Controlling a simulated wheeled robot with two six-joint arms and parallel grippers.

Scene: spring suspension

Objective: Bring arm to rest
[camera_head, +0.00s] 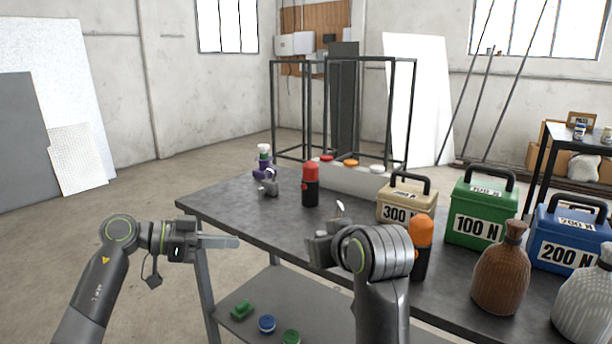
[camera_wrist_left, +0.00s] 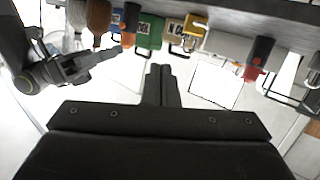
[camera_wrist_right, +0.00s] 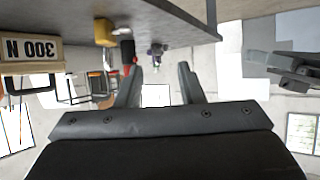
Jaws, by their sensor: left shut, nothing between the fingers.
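My left gripper (camera_head: 222,242) points to the right in the head view, level, off the table's near left edge. Its fingers are together and empty in the left wrist view (camera_wrist_left: 160,84). My right arm (camera_head: 375,255) reaches in from the bottom over the table's front part. Its gripper is partly hidden behind its own wrist in the head view. In the right wrist view the fingers of the right gripper (camera_wrist_right: 159,84) are apart with nothing between them.
The dark table (camera_head: 232,197) carries a red-capped bottle (camera_head: 310,185), an orange-capped bottle (camera_head: 420,245), beige (camera_head: 402,205), green (camera_head: 478,217) and blue (camera_head: 566,240) labelled weights, and brown (camera_head: 500,280) and grey (camera_head: 588,305) sacks. A lower shelf (camera_head: 258,298) holds small coloured parts.

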